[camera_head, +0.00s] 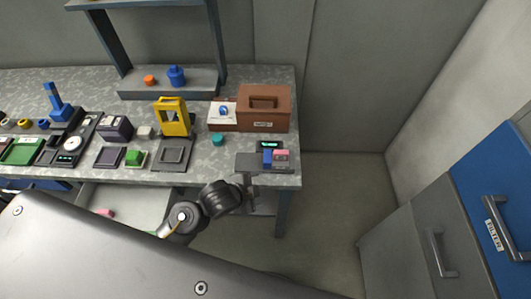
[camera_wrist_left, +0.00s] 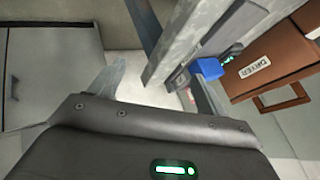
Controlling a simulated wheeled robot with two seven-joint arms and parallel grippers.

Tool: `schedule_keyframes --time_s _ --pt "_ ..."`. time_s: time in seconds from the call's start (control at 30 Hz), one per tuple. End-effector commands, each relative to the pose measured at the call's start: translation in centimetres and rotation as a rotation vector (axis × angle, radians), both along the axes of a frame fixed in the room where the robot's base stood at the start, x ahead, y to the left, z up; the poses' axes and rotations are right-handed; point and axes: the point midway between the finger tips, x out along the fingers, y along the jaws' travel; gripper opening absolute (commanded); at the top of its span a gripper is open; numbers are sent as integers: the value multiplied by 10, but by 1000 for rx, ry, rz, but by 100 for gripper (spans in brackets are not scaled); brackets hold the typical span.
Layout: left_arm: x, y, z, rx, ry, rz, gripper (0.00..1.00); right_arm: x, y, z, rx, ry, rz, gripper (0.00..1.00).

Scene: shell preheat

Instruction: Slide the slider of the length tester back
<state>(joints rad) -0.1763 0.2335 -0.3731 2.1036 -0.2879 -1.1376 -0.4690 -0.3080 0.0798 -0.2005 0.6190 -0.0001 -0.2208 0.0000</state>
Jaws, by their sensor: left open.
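The length tester (camera_head: 247,160) sits at the right front corner of the workbench, a grey flat device with a small green-lit display (camera_head: 269,145). A blue block (camera_head: 267,158) and a pink block (camera_head: 281,155) sit side by side on it; I cannot tell for sure which is the slider. My left gripper (camera_head: 246,188) is just in front of the bench edge, below the tester. In the left wrist view my left gripper (camera_wrist_left: 158,76) is open and empty, with the blue block (camera_wrist_left: 208,68) just beyond its right finger. My right gripper is not in view.
A brown labelled box (camera_head: 263,108) stands behind the tester, with a teal piece (camera_head: 217,139) to its left. A yellow frame device (camera_head: 173,117) stands farther left. An open drawer (camera_head: 130,203) juts out below the bench. The floor right of the bench is clear.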

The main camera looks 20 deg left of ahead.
Motion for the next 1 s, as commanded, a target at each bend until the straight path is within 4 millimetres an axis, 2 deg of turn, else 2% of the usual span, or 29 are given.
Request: schedule_keyframes --time_s 0.03,0.1,0.27,0.4,0.47,0.57,0.7,0.83,0.9,1.0 --pt "14 -11 11 39 -64 -105 76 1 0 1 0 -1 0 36" --pt "29 -28 23 104 -154 -262 76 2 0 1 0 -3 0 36" --pt "58 -67 53 295 -392 -679 76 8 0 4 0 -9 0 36" --pt "77 -94 78 563 -659 -1177 76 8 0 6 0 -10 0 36" --pt "83 -97 84 706 -776 -1432 76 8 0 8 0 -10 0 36" --pt "91 -82 87 919 -919 -1837 76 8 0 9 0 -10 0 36" --pt "107 -34 86 1075 -995 -2284 76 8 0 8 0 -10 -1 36" --pt "118 10 93 1108 -1006 -2554 76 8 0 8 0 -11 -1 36" --pt "121 26 97 1107 -1006 -2644 76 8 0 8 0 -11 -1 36" --pt "122 40 100 1099 -1005 -2716 76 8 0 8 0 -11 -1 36"
